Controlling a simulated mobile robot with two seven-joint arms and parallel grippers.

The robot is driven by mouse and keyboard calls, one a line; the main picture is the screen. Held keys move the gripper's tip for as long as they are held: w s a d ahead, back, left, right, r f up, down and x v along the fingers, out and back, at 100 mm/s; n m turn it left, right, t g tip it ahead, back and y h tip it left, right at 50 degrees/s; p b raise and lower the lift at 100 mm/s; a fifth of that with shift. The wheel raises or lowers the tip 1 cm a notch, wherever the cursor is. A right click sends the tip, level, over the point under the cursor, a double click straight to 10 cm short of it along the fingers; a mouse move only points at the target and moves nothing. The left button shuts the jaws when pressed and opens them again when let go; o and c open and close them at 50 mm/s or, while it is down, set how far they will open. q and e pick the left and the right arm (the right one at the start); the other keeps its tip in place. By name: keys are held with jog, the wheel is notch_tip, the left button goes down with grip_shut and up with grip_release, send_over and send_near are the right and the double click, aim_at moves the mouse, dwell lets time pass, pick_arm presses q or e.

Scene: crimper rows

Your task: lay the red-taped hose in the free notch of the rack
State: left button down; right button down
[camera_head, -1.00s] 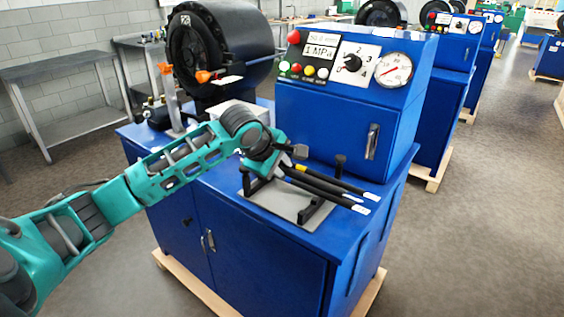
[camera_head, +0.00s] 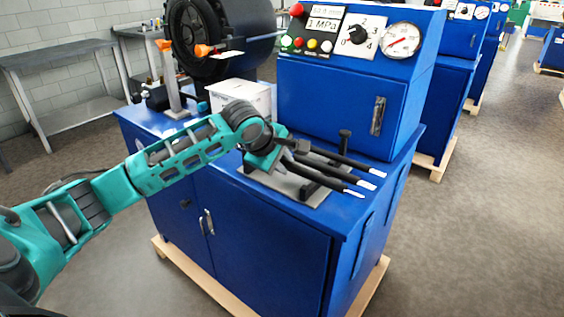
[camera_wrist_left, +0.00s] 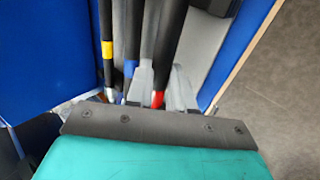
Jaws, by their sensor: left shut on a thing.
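My left gripper (camera_head: 287,152) is over the rack on the blue cabinet top. In the left wrist view its two fingers (camera_wrist_left: 161,88) are shut on the red-taped hose (camera_wrist_left: 167,45), a black hose with a red band just between the fingertips. The blue-taped hose (camera_wrist_left: 132,40) and the yellow-taped hose (camera_wrist_left: 106,25) run beside it to the left. In the head view three black hoses with white ends reach to the right. The rack (camera_head: 308,190) has a grey plate and black notched bars. The hoses and gripper cover the notches, so I cannot tell whether the held hose touches the rack.
The blue control box (camera_head: 340,105) with its gauge stands close behind the hoses. A white box (camera_head: 240,96) and the black crimper head (camera_head: 205,40) stand at the back left. The cabinet top's right edge is near the hose ends.

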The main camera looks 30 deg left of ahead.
pick_arm(q)
jog(key=shift+f, duration=0.6)
jog(key=c, duration=1)
grip_release()
jog(key=shift+o, duration=0.5)
jog(key=shift+f, duration=0.1)
notch_tip(320, 180, up, 4)
jog(key=p, duration=0.5)
jog(key=shift+r+p, duration=0.2)
jog(key=shift+p, duration=0.1)
jog(key=shift+r, duration=0.85)
jog(key=shift+s, duration=0.1)
